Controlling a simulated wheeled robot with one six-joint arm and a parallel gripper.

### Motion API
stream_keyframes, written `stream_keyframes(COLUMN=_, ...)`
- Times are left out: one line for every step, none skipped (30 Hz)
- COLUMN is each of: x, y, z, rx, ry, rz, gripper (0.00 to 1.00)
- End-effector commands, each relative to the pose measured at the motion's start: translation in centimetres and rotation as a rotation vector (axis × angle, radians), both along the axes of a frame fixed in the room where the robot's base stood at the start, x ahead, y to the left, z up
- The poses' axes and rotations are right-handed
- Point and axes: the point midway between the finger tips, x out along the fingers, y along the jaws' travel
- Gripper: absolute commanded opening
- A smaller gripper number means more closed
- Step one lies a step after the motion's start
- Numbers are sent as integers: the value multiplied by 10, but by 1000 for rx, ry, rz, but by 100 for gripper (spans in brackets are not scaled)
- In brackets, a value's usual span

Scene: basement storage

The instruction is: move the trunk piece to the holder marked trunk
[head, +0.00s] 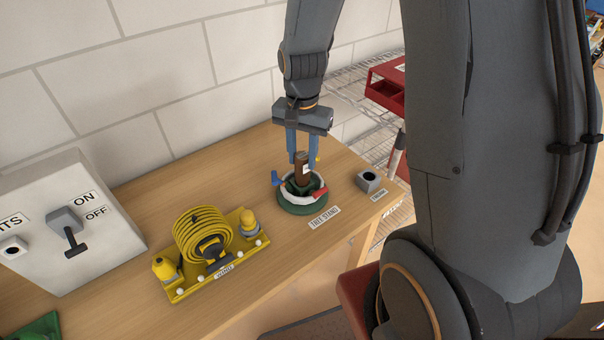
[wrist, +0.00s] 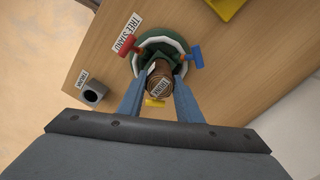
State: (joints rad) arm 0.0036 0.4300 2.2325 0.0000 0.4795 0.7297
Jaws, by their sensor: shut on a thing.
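The trunk piece (head: 303,170) is a short brown cylinder with a white label, upright in the green tree stand (head: 302,207). My gripper (head: 302,160) points down with its blue fingers shut on the trunk piece's upper part. In the wrist view the trunk piece (wrist: 159,80) shows end-on between the fingertips, its lower part inside the stand's ring. The holder (head: 371,180) is a small grey block with a round dark opening, to the right of the stand, with a label before it. It also shows in the wrist view (wrist: 94,93), and its opening looks empty.
The stand has red, blue and yellow screws around its ring. A yellow rack (head: 213,254) with a coiled hose stands to the left. A grey switch box (head: 66,226) stands at the far left. A red bin (head: 386,85) is beyond the table's right edge. Bare wood lies between stand and holder.

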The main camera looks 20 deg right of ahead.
Motion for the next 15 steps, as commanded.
stream_keyframes(x=0, y=0, z=2, rx=0, ry=0, rz=0, gripper=5)
stream_keyframes(x=0, y=0, z=3, rx=0, ry=0, rz=0, gripper=5)
stream_keyframes(x=0, y=0, z=5, rx=0, ry=0, rz=0, gripper=5)
stream_keyframes(x=0, y=0, z=7, rx=0, ry=0, rz=0, gripper=5)
stream_keyframes(x=0, y=0, z=8, rx=0, ry=0, rz=0, gripper=5)
stream_keyframes(x=0, y=0, z=10, rx=0, ry=0, rz=0, gripper=5)
stream_keyframes(x=0, y=0, z=11, rx=0, ry=0, rz=0, gripper=5)
stream_keyframes(x=0, y=0, z=13, rx=0, ry=0, rz=0, gripper=5)
stream_keyframes(x=0, y=0, z=15, rx=0, ry=0, rz=0, gripper=5)
stream_keyframes(x=0, y=0, z=16, rx=0, ry=0, rz=0, gripper=5)
stream_keyframes(x=0, y=0, z=17, rx=0, ry=0, rz=0, gripper=5)
stream_keyframes(x=0, y=0, z=19, rx=-1, ry=-1, rz=0, gripper=5)
stream_keyframes(x=0, y=0, z=20, rx=-1, ry=-1, rz=0, gripper=5)
stream_keyframes(x=0, y=0, z=22, rx=0, ry=-1, rz=0, gripper=5)
stream_keyframes(x=0, y=0, z=24, rx=0, ry=-1, rz=0, gripper=5)
